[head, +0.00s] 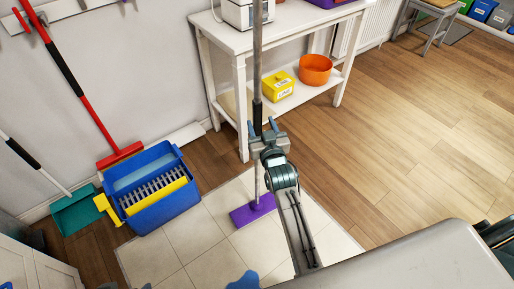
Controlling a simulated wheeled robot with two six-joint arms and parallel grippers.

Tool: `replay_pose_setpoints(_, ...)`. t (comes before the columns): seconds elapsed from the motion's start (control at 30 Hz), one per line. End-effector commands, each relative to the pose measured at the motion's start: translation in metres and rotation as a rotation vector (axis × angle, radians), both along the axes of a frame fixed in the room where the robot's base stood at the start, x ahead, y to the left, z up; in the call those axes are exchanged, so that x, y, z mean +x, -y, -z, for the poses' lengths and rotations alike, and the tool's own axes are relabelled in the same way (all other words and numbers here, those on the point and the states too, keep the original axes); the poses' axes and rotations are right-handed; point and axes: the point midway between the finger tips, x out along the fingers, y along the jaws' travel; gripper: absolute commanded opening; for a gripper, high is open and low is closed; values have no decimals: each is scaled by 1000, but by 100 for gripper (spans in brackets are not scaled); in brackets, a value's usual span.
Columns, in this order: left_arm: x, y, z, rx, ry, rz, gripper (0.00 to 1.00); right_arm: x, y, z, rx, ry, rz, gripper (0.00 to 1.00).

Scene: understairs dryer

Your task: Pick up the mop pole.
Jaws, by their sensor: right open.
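A grey mop pole (257,55) with a dark grip section stands nearly upright in the middle of the head view. Its lower end meets a flat purple mop head (252,210) on the pale tiles. My right gripper (265,133) is open at the pole, its blue-tipped fingers by the lower end of the dark grip. The gripper hides a short part of the pole, and I cannot tell whether the fingers touch it. My left gripper does not show clearly.
A white table (241,72) stands behind the pole, with a yellow box (278,88) and an orange bowl (315,69) on its shelf. A blue bucket (150,185), red broom (84,95) and teal dustpan (75,212) are at left.

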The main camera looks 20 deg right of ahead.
Motion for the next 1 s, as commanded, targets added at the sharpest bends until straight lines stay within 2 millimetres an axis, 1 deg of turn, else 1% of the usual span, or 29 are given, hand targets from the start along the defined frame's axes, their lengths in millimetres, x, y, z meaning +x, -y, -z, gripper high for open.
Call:
replay_pose_setpoints(0.2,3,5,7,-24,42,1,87,32,1,3,-1,2,-1,51)
replay_pose_setpoints(0.3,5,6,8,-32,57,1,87,43,1,3,-3,1,0,51)
replay_pose_setpoints(0.4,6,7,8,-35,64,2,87,48,1,3,-1,0,0,51)
replay_pose_setpoints(0.6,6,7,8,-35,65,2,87,48,1,3,0,-1,0,51)
replay_pose_setpoints(0.63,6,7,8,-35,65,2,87,48,1,3,0,0,0,49)
replay_pose_setpoints(0.77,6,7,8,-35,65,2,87,48,1,3,0,0,0,23)
replay_pose_setpoints(0.8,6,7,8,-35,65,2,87,48,1,3,0,0,0,16)
replay_pose_setpoints(0.87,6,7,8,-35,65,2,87,48,1,3,0,0,0,4)
replay_pose_setpoints(0.9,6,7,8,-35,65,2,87,48,1,3,0,0,0,0)
replay_pose_setpoints(1.0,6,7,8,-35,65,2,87,48,1,0,0,5,0,0)
